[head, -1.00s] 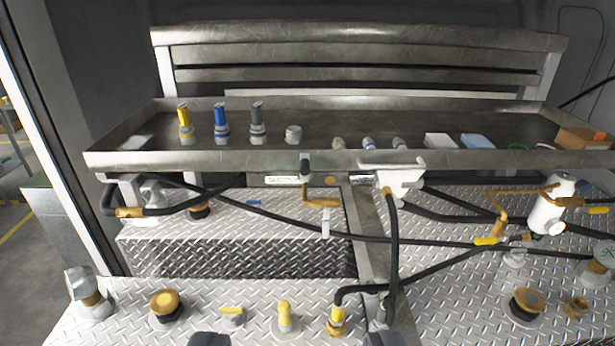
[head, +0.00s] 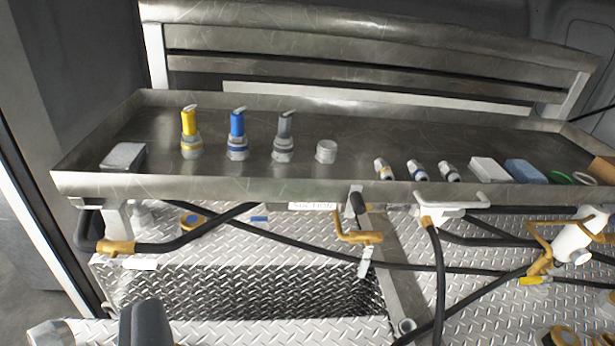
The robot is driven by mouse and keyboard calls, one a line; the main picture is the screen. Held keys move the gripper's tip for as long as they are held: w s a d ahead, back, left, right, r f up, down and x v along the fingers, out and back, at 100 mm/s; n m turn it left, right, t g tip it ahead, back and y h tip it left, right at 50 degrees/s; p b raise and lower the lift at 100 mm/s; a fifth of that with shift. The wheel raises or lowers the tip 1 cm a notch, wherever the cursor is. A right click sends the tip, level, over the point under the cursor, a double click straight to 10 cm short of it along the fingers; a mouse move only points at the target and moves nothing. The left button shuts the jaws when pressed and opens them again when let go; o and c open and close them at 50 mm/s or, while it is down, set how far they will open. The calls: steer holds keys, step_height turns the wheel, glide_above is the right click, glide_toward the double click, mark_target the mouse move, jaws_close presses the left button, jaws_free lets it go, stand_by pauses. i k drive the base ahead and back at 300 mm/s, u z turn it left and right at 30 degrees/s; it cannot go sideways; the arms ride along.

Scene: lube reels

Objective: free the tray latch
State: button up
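The long grey metal tray (head: 200,187) spans the view, its front lip facing me. Under the lip near the middle is a black-ended brass lever (head: 358,236) with a white tag, beside a label that seems to read SUCTION. Right of it is a white bracket (head: 450,207) with a bent bar and a hose fitting. I cannot tell which of these is the tray latch. One dark finger of my gripper (head: 145,322) shows at the lower left, below the tray and apart from these parts, touching nothing visible. The other finger is not clearly seen.
The tray holds yellow (head: 190,135), blue (head: 237,135) and grey (head: 284,137) nozzles, a white cap (head: 326,151) and several small items at right. Black hoses (head: 300,250) cross below, over diamond plate (head: 240,295). A white cylinder with brass fittings (head: 578,236) stands at right.

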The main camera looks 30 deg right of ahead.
mark_target(355, 205)
steer(key=z, duration=0.15)
steer(key=i, duration=0.85)
steer(key=z, duration=0.55)
